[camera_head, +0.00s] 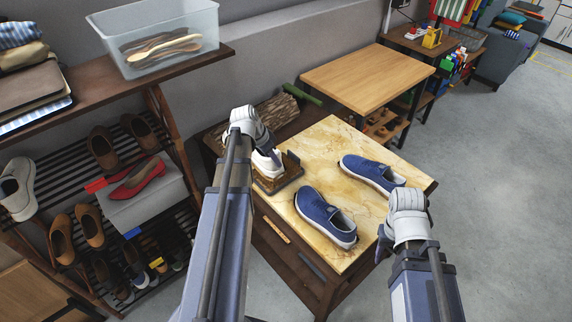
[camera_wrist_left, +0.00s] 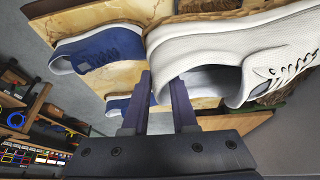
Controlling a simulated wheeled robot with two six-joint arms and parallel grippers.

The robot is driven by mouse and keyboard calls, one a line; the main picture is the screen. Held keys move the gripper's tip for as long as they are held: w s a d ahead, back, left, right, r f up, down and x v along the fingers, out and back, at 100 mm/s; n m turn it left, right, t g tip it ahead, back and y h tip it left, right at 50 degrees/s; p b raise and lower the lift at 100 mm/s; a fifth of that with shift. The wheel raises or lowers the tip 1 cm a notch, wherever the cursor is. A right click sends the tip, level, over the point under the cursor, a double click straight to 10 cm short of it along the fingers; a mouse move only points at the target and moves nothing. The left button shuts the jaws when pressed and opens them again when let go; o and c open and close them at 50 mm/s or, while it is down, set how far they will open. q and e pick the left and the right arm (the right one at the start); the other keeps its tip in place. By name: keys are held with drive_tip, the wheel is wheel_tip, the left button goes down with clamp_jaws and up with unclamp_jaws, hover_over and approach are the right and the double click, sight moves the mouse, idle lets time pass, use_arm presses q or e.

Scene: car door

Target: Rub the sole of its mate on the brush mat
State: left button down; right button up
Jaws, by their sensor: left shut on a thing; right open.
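My left gripper (camera_head: 262,146) is shut on a white shoe (camera_head: 267,163), which also shows large in the left wrist view (camera_wrist_left: 235,50). The fingers (camera_wrist_left: 160,98) grip the shoe at its opening edge. Another white shoe (camera_head: 18,188) stands on the rack at far left. My right gripper (camera_head: 383,246) is open and empty near the cabinet's front right edge, its fingers partly hidden.
Two blue shoes, one nearer (camera_head: 325,215) and one farther (camera_head: 371,172), lie on the marble top (camera_head: 335,150). The shoe rack (camera_head: 125,205) stands left with several shoes. A wooden table (camera_head: 367,75) stands beyond. Floor at right is clear.

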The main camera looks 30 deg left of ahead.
sight(274, 169)
use_arm(q)
drive_tip(key=f+b, duration=0.4)
drive_tip(key=f, duration=0.1)
drive_tip(key=shift+w+a+f, duration=0.15)
drive_tip(key=shift+a+f, duration=0.05)
drive_tip(key=shift+f, duration=0.15)
drive_tip(key=w+d+r+p, duration=0.1)
drive_tip(key=w+d+p, duration=0.1)
drive_tip(key=w, duration=0.5)
wheel_tip(274, 169, down, 6)
drive_tip(key=b, duration=0.6)
drive_tip(key=shift+s+d+r+b, duration=0.1)
drive_tip(key=shift+s+b, duration=0.05)
drive_tip(key=shift+b, duration=0.2)
use_arm(e)
wheel_tip(274, 169, down, 10)
drive_tip(key=shift+w+a+f, duration=0.15)
drive_tip(key=shift+a+f, duration=0.05)
drive_tip(key=shift+f, duration=0.05)
use_arm(q)
drive_tip(key=shift+s+f+b, duration=0.1)
drive_tip(key=shift+f+b, duration=0.45)
use_arm(e)
drive_tip(key=shift+f, duration=0.55)
